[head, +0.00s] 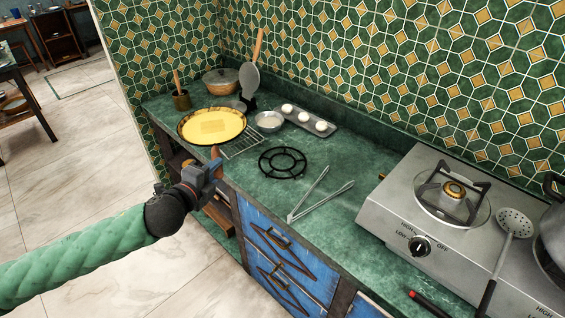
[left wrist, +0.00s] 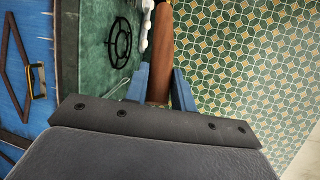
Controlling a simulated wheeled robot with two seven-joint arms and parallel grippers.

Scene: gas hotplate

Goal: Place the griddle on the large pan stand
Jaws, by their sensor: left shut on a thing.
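The griddle (head: 212,126) is a round dark-rimmed pan with a yellow inside, at the far left of the green counter in the head view. Its brown handle (head: 215,153) points toward the front edge. My left gripper (head: 209,171) is shut on this handle; the left wrist view shows the handle (left wrist: 160,50) between the blue fingers (left wrist: 160,85). I cannot tell whether the griddle touches the counter. A round black ring stand (head: 283,162) lies on the counter. A dark square pan stand (head: 452,197) sits on the hotplate burner. I cannot tell which is the large one.
A wire rack (head: 241,143) lies beside the griddle. Tongs (head: 318,197) lie between the ring and the steel hotplate (head: 385,210). A skimmer (head: 510,225) crosses the hotplate.

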